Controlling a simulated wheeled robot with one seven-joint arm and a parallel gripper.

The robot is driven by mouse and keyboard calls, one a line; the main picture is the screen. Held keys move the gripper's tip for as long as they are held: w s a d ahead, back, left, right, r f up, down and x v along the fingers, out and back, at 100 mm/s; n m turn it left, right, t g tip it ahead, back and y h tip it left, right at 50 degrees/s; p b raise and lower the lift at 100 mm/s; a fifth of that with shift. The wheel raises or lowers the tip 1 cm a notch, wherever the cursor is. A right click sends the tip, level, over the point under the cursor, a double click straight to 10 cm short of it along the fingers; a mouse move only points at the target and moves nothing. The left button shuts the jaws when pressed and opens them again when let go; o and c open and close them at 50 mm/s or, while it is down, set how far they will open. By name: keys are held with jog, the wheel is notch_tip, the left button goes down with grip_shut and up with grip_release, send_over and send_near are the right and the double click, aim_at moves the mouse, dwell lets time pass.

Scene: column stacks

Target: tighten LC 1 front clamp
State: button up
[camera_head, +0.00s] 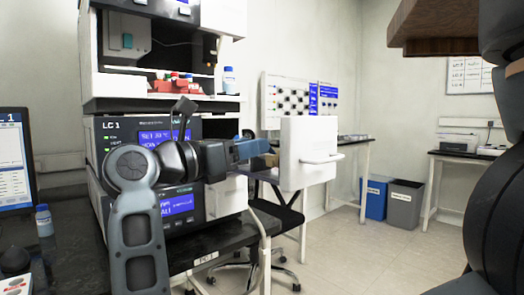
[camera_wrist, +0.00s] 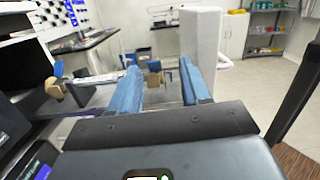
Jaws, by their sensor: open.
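The LC 1 stack (camera_head: 150,125) stands at the left in the head view, its dark front and blue displays partly behind my arm. A white door panel with a handle (camera_head: 308,153) stands swung out right of the stack; it also shows in the wrist view (camera_wrist: 201,45). My gripper (camera_head: 250,149) is in front of the stack, pointing toward the door. In the wrist view its blue fingers (camera_wrist: 161,85) are apart with nothing held between them. A tan part with a dark end (camera_wrist: 62,88) is left of the fingers; I cannot tell whether it is the front clamp.
A monitor (camera_head: 14,160) and a small bottle (camera_head: 44,220) are at the left. Blue and grey bins (camera_head: 404,204) stand at the back. The floor at right is open.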

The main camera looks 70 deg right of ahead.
aim_at(272, 151)
jog(key=shift+m+t+y, duration=0.3)
jog(key=shift+t+y, duration=0.1)
jog(key=shift+t, duration=0.1)
jog(key=shift+w+d+x, duration=0.1)
jog(key=shift+w+x, duration=0.1)
jog(key=shift+x, duration=1.7)
jog(key=shift+w+d+x, duration=0.1)
jog(key=shift+w+x, duration=0.05)
jog(key=shift+x, duration=1.8)
grip_shut()
